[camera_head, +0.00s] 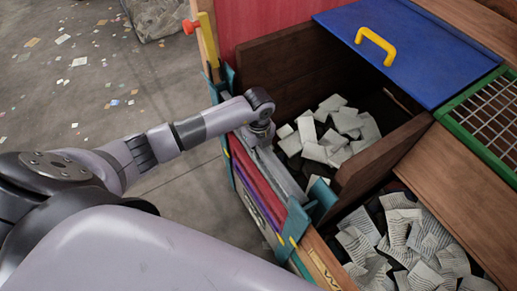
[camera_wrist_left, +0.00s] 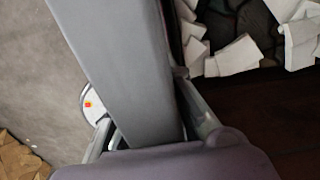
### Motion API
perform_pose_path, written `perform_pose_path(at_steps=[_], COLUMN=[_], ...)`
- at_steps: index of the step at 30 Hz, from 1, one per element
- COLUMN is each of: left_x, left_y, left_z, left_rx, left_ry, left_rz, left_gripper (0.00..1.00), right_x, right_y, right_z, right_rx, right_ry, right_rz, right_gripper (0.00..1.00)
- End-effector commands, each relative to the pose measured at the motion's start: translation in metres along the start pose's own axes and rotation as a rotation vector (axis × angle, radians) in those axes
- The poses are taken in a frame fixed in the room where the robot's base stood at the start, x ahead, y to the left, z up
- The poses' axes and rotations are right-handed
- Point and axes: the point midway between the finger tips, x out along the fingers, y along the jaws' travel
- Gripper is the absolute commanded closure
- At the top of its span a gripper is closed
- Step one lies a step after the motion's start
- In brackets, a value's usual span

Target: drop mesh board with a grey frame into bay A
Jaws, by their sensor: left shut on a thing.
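My left gripper (camera_head: 260,138) is at the side wall of the wooden bin, over a rack with teal brackets. It is shut on a grey board edge, which I take as the mesh board with a grey frame (camera_head: 279,173). In the left wrist view the grey frame (camera_wrist_left: 122,65) runs as a broad bar between the fingers of the left gripper (camera_wrist_left: 150,122). Its mesh is not visible. The board seems to be still among the other boards in the rack. No letter marking bay A is readable. My right gripper is not in view.
An open bay holds white pieces (camera_head: 345,128); a wooden divider (camera_head: 375,160) separates it from a bay of printed paper (camera_head: 405,235). A blue lid (camera_head: 425,48) with a yellow handle and a green-framed mesh (camera_head: 490,112) lie right. Red and purple boards (camera_head: 258,185) stand in the rack.

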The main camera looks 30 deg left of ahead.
Motion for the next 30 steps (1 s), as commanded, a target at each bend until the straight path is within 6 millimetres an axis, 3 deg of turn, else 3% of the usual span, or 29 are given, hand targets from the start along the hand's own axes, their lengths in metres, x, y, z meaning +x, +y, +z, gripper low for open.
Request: perform_pose_path(at_steps=[1,16,30], left_x=[0.011,0.075,0.082], left_y=[-0.001,-0.001,-0.001], left_z=[0.0,0.0,0.0], left_rx=[0.0,0.001,0.0], left_ry=[0.0,0.0,0.0], left_rz=[-0.002,-0.003,-0.003], left_gripper=[1.0,1.0,1.0], right_x=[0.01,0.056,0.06], right_y=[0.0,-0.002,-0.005], right_z=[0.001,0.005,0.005], right_rx=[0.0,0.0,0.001], right_ry=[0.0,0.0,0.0], right_rz=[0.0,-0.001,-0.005], right_gripper=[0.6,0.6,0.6])
